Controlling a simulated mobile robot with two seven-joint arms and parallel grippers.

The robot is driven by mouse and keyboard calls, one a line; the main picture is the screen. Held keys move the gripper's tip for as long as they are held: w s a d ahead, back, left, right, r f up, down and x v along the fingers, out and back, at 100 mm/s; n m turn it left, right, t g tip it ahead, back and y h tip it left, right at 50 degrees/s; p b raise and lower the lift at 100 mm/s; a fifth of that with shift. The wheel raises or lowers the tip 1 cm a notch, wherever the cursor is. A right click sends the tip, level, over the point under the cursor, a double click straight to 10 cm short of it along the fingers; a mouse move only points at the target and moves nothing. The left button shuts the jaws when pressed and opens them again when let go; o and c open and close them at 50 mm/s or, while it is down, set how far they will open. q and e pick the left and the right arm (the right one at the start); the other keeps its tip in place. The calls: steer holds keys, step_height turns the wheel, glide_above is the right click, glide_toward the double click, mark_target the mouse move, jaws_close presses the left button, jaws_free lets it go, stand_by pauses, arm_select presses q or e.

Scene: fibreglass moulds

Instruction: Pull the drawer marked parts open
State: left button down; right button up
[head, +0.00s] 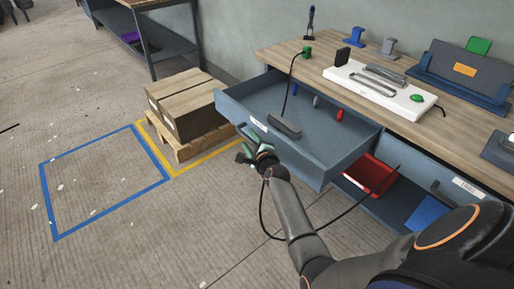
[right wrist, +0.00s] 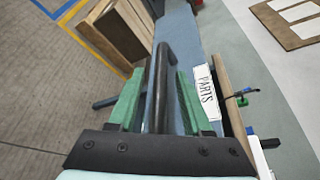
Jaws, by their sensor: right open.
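The blue-grey parts drawer (head: 340,165) is pulled well out from under the workbench in the head view. Its white label (head: 258,125) is on the front, and it reads PARTS in the right wrist view (right wrist: 207,92). My right gripper (head: 250,152) is at the drawer front, beside the label. In the right wrist view, the dark bar handle (right wrist: 157,85) lies between the green fingers of my right gripper (right wrist: 158,98). The jaws are open around it, with a gap visible on the left. My left gripper is out of view.
Floor inside the blue tape (head: 100,185) is clear.

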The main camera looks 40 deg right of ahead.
arm_select(q)
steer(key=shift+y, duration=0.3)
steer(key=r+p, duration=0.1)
steer(key=p, duration=0.1)
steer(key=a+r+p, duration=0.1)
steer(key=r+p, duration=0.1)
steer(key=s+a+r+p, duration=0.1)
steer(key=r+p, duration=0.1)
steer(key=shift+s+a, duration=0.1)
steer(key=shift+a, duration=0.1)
arm_select(e)
steer(key=v, duration=1.1)
steer(key=shift+s, duration=0.2)
steer(key=shift+r, duration=0.1)
arm_select(q)
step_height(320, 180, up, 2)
steer(key=shift+p, duration=1.1)
arm_select(e)
steer(key=s+a+f+n+g+y, duration=0.3)
steer(key=s+a+n, duration=0.6)
steer(key=n, duration=0.5)
steer(key=s+a+f+n+g+y, duration=0.2)
steer(key=s+a+n, duration=0.7)
steer(key=s+n, duration=0.5)
step_height(320, 180, down, 3)
steer(key=shift+a+r+n+g+y, duration=0.15)
steer(key=shift+a+n+g+y, duration=0.25)
steer(key=shift+n+y, duration=0.25)
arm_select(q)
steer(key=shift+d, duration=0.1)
